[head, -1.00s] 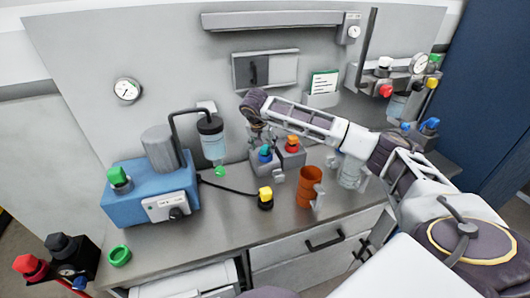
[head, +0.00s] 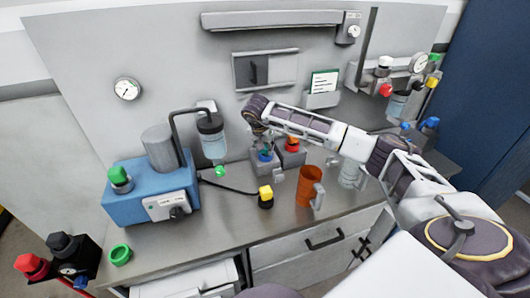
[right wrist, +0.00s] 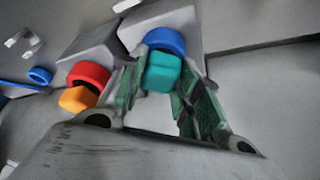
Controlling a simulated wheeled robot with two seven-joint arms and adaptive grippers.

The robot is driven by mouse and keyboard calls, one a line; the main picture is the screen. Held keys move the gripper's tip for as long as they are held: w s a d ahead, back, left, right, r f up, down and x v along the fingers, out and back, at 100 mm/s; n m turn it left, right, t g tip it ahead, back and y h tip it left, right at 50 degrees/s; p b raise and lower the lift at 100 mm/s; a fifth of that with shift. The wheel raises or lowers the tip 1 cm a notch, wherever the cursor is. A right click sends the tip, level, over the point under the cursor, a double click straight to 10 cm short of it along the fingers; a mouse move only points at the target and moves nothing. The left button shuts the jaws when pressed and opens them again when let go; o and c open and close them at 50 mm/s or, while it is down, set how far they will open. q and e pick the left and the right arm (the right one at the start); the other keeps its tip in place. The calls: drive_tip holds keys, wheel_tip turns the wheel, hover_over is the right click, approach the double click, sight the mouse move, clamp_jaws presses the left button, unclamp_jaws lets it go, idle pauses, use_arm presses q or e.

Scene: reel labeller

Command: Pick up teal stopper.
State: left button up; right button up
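The teal stopper (right wrist: 162,72) has a rounded square cap above a blue ring (right wrist: 165,41) and sits on a grey block. In the head view the stopper is largely hidden by my right gripper (head: 262,141), with the blue ring (head: 266,156) showing below. My right gripper comes down over the stopper from above. In the right wrist view its two green-padded fingers (right wrist: 162,88) are apart, with the stopper between their tips. I cannot tell whether either finger touches it. My left gripper is out of view.
Beside it is an orange stopper with a red ring (right wrist: 80,88) on a second grey block. An orange cup (head: 309,186) and a yellow-topped black knob (head: 266,197) stand in front. A blue machine (head: 150,198) and hanging bottle (head: 213,142) are to the left.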

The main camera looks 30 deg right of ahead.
drive_tip(key=c, duration=0.5)
wheel_tip(320, 180, up, 10)
drive_tip(key=shift+b, duration=0.4)
idle(0.6)
